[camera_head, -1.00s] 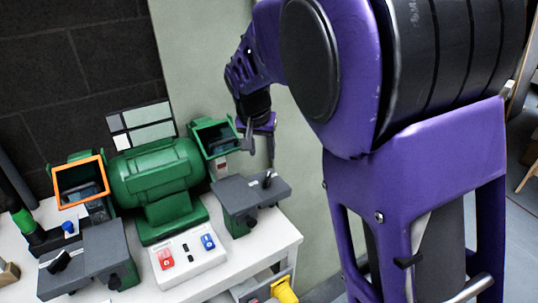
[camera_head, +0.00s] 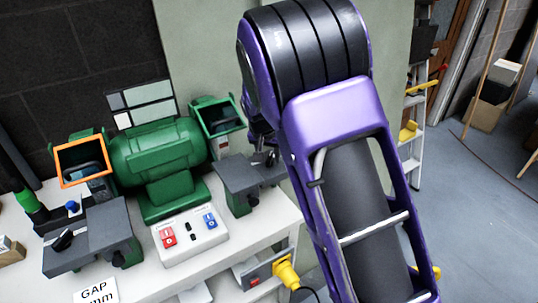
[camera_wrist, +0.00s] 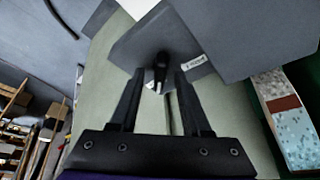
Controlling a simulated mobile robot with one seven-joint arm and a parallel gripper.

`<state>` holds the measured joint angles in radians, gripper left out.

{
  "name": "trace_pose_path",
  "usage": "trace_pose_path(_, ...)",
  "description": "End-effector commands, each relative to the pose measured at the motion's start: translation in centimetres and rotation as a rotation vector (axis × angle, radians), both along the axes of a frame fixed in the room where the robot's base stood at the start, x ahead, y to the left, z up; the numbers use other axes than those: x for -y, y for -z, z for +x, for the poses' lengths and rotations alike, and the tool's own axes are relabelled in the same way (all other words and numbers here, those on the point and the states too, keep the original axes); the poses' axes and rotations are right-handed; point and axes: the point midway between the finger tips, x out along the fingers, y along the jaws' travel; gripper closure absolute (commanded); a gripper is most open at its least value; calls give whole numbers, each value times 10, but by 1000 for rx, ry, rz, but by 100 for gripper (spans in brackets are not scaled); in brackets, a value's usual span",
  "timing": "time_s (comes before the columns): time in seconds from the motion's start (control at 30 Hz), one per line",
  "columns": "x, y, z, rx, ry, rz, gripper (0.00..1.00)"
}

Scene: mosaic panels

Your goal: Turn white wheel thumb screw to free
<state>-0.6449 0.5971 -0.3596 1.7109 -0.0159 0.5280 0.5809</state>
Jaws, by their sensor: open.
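A green bench grinder (camera_head: 160,165) stands on a white bench in the head view. The right grey tool rest (camera_head: 232,175) sits below its right wheel guard (camera_head: 217,117). My gripper (camera_wrist: 160,74) is open in the wrist view, its two dark fingers apart. A small black thumb screw (camera_wrist: 161,58) on a grey plate (camera_wrist: 135,42) shows between the fingertips, with a small white label (camera_wrist: 195,62) beside it. I cannot read the label or tell whether the fingers touch the screw. In the head view, my arm partly hides the gripper near the right rest.
The left tool rest (camera_head: 92,235) and an orange-framed guard (camera_head: 82,160) stand at the left. A switch box (camera_head: 190,235) with red and blue switches is in front. A yellow plug (camera_head: 286,273) sticks out at the bench's front right. A ladder (camera_head: 414,130) stands behind on open floor.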

Motion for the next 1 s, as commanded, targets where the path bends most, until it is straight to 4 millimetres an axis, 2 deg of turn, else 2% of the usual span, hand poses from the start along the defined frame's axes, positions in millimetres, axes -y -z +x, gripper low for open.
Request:
trace_pose_path(0.07, 0, 0, 0, 0, 0, 0, 52)
trace_pose_path(0.33, 0, -1, 0, 0, 0, 0, 99)
trace_pose_path(0.77, 0, 0, 0, 0, -14, 1, 100)
trace_pose_path(1.0, 2, 1, 0, 0, -110, 1, 100)
